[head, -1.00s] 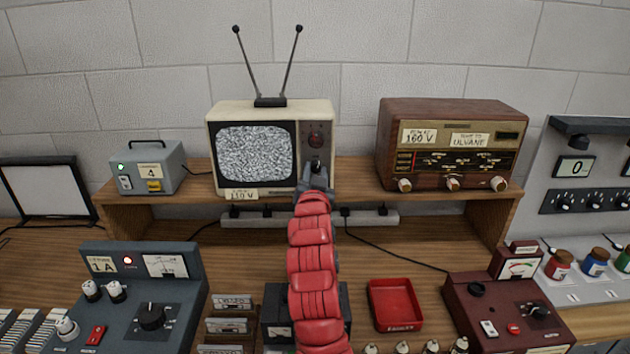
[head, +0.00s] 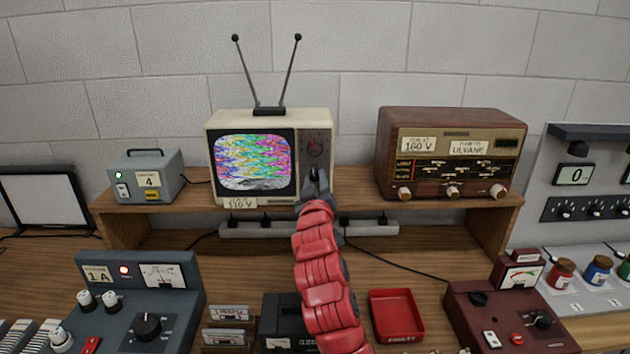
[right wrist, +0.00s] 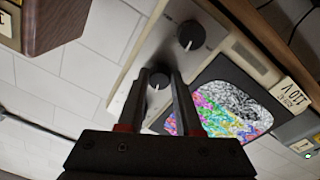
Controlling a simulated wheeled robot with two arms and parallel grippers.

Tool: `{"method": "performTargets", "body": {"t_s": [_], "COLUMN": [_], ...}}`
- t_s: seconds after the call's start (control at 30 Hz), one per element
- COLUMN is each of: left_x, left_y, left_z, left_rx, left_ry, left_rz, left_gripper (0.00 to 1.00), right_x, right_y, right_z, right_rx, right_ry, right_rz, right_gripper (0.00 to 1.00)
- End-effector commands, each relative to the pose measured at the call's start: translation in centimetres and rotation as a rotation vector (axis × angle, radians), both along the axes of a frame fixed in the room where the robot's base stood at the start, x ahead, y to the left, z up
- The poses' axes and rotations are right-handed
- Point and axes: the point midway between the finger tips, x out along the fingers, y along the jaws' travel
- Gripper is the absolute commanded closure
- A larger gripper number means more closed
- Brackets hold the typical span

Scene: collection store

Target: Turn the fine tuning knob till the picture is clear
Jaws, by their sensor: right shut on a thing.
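The small cream television (head: 224,120) stands on the shelf. Its screen (head: 252,160) shows wavy coloured bands with a grey strip along the bottom, so the picture is not clear. One knob (head: 315,147) shows on its right panel. My right gripper (head: 318,178) is at the panel's lower part and hides what it holds there. In the right wrist view its two fingers (right wrist: 158,72) stand on either side of the fine tuning knob (right wrist: 158,80), which has a white mark. Another knob (right wrist: 190,35) sits apart from the fingers. My left gripper is out of view.
A brown radio (head: 455,122) stands to the right on the shelf (head: 360,188), and a grey box (head: 148,175) to the left. A power strip (head: 370,228) lies below. Control units and a red tray (head: 396,316) fill the bench in front.

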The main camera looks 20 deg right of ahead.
Motion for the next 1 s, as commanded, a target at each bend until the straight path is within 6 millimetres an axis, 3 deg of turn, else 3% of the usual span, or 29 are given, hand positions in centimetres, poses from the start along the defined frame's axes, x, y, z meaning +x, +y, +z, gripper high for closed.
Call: {"method": "performTargets", "body": {"t_s": [0.67, 0.7, 0.87, 1.0], "left_x": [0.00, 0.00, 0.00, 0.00], "left_y": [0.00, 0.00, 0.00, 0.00], "left_z": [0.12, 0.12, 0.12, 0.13], "left_rx": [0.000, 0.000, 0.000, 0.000], "left_ry": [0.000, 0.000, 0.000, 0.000], "left_rz": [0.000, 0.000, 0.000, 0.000], "left_gripper": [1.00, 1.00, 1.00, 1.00], "right_x": [0.02, 0.02, 0.02, 0.02], "right_y": [-0.04, -0.04, -0.04, -0.04], "right_z": [-0.23, -0.23, -0.15, -0.11], "right_rx": [-0.062, -0.062, -0.063, -0.062], "right_ry": [0.022, 0.023, 0.021, 0.020], "right_rz": [0.000, -0.001, 0.000, 0.000], "right_gripper": [1.00, 0.65, 0.36, 0.36]}}
